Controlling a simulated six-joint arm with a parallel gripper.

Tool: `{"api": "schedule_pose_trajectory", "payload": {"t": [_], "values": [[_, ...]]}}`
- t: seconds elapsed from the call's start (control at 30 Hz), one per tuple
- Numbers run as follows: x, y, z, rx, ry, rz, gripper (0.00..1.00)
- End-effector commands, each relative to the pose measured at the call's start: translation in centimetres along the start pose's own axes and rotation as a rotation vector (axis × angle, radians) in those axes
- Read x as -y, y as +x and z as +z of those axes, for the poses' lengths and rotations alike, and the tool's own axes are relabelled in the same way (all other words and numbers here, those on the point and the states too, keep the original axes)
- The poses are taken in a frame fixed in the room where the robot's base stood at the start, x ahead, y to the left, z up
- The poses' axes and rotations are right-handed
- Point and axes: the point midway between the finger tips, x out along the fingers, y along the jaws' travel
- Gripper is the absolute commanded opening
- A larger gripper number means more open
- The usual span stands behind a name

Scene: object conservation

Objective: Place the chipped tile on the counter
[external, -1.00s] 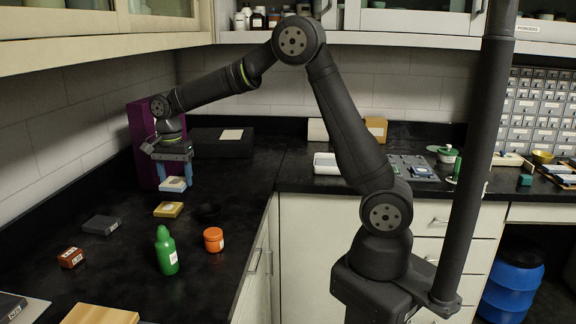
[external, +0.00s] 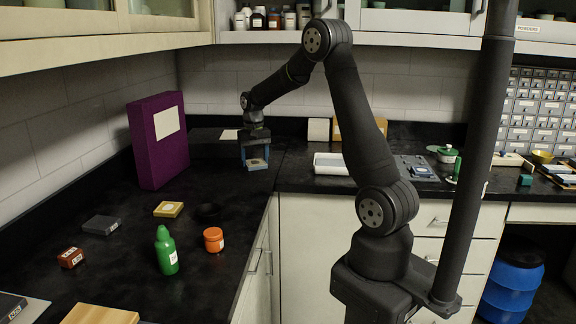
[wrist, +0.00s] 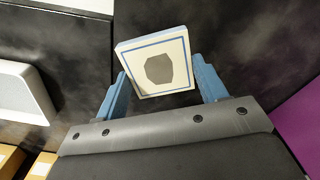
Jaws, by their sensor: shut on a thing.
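A square tile (wrist: 154,50) with a cream face, a blue border line and a dark grey patch in its middle is held between the blue fingers of my gripper (wrist: 163,88) in the wrist view. In the external view the tile (external: 257,164) hangs under my gripper (external: 256,153), over the back of the black counter (external: 225,205) near its inner corner. My gripper is shut on the tile. I cannot tell from these views how far the tile is above the counter, nor make out a chip on it.
A tall purple box (external: 160,150) stands at the left wall. A white tray (external: 330,164) lies right of my gripper.

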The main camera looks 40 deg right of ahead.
Motion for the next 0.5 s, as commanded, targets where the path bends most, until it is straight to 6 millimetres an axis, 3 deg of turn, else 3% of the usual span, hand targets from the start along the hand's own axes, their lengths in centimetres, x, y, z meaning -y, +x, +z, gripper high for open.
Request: {"api": "schedule_pose_trajectory", "payload": {"t": [0.33, 0.5], "values": [[-0.3, -0.1, -0.1, -0.001, 0.003, 0.0, 0.38], [-3.5, -0.4, -1.1, -0.001, 0.032, 0.0, 0.38]]}}
